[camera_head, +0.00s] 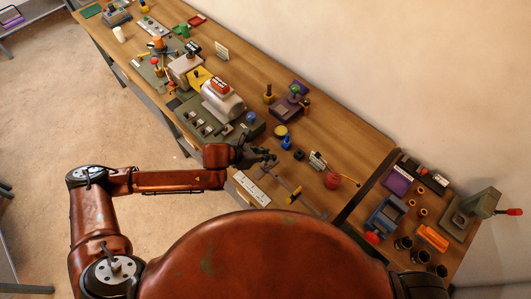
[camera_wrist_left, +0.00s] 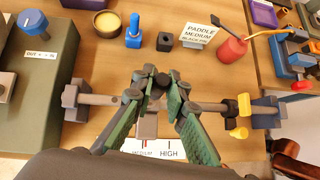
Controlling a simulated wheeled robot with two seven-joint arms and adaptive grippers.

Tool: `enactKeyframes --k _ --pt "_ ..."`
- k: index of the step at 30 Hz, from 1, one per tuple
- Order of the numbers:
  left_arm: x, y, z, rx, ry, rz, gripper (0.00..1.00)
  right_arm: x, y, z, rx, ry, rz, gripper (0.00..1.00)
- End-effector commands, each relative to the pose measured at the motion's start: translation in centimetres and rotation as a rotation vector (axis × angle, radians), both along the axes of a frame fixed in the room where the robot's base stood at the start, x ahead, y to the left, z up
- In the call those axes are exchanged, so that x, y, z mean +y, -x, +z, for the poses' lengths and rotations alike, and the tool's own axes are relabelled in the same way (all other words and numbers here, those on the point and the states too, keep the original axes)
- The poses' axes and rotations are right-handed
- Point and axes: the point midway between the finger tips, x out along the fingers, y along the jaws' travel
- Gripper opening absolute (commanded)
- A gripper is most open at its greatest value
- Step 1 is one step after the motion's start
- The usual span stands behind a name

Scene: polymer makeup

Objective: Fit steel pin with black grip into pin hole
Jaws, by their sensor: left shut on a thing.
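My left gripper (camera_head: 265,156) is over the front part of the bench. In the left wrist view, its green-padded fingers (camera_wrist_left: 159,84) close around a small dark piece (camera_wrist_left: 158,80), which looks like the black grip of the steel pin. The fingers hide most of it, and no steel shaft can be made out. A grey bar (camera_wrist_left: 207,106) runs crosswise at the fingers, with a grey block (camera_wrist_left: 75,101) at its left end. A brownish block (camera_wrist_left: 146,123) shows between the fingers below the bar. The pin hole cannot be made out. My right gripper is not in view.
A yellow clamp-like piece (camera_wrist_left: 243,105) sits near the bar's right end. A white MEDIUM/HIGH label (camera_wrist_left: 165,149) lies in front. Behind stand a blue piece (camera_wrist_left: 135,33), a black block (camera_wrist_left: 164,41), a paddle sign (camera_wrist_left: 199,33) and a red can (camera_wrist_left: 231,51). A green-grey machine (camera_wrist_left: 36,85) is left.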

Motion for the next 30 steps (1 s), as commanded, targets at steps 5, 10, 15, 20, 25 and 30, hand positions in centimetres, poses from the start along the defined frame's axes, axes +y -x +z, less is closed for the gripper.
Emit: enactKeyframes --k 5,10,15,20,25,30 --pt "0.01 -0.02 0.0 -0.001 0.0 -0.001 0.0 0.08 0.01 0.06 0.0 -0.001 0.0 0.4" --pt "0.01 -0.02 -0.01 -0.001 -0.001 0.0 0.0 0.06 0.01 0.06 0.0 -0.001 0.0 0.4" --pt "0.01 -0.02 0.01 -0.001 -0.001 0.0 0.0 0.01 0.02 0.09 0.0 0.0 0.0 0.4" --pt "0.01 -0.03 0.06 -0.002 -0.001 -0.001 0.0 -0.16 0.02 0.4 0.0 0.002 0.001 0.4" --pt "-0.02 -0.05 0.08 -0.002 0.0 0.0 0.0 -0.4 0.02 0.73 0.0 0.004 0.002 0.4" --pt "-0.02 -0.04 0.0 -0.001 0.0 -0.001 0.0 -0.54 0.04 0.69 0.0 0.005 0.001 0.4"
